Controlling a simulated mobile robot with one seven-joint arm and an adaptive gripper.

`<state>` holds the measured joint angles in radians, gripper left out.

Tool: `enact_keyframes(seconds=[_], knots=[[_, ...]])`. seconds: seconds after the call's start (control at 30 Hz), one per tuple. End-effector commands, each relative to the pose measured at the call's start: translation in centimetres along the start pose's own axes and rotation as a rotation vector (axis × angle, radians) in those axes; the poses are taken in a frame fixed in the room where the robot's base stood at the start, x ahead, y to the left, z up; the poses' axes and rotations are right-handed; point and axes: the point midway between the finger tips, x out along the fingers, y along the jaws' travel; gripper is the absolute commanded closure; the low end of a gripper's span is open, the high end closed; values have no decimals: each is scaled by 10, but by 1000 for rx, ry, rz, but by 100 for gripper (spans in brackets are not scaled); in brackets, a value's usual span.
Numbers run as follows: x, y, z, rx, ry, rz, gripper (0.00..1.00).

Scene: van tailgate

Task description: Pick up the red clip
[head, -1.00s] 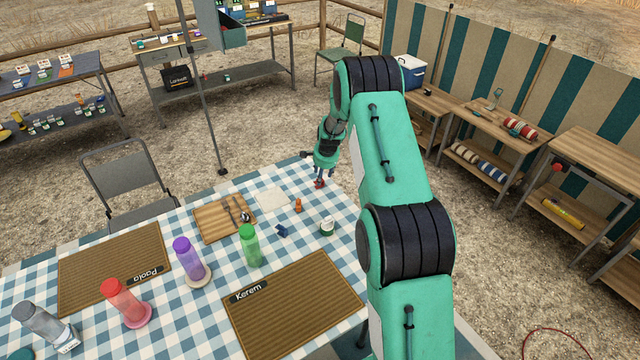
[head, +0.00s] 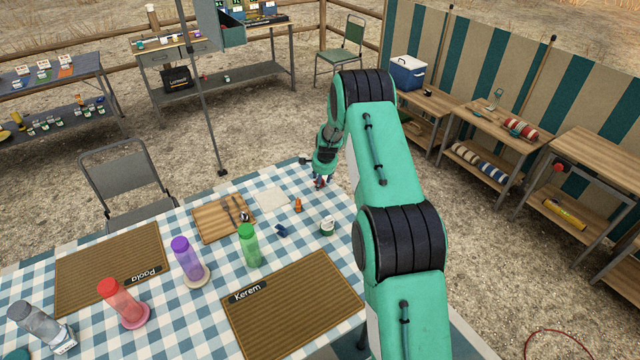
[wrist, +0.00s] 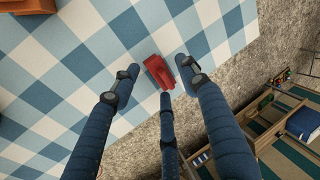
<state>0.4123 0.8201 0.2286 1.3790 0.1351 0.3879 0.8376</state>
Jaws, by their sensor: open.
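The red clip (wrist: 159,72) lies on the checkered tablecloth close to the table's edge in the wrist view. My gripper (wrist: 160,80) is open, with its fingers spread around the clip. One finger is on each side and a third points at the clip from below in the picture. I cannot tell whether any finger touches it. In the head view my gripper (head: 320,180) is over the far right corner of the table, and only a little red of the clip shows between the fingers.
An orange clip-like item (head: 298,205), a blue item (head: 282,231) and a small white-green jar (head: 327,226) stand on the table near my gripper. Beyond the table's edge is gravel.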

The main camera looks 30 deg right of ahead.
Motion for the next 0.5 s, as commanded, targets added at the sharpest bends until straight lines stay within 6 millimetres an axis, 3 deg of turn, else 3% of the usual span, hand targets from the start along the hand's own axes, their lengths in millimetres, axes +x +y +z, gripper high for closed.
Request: enact_keyframes(seconds=[0.37, 0.4, 0.5], knots=[[0, 0, 0, 0, 0, 0, 56], [0, 0, 0, 0, 0, 0, 58], [0, 0, 0, 0, 0, 0, 78]])
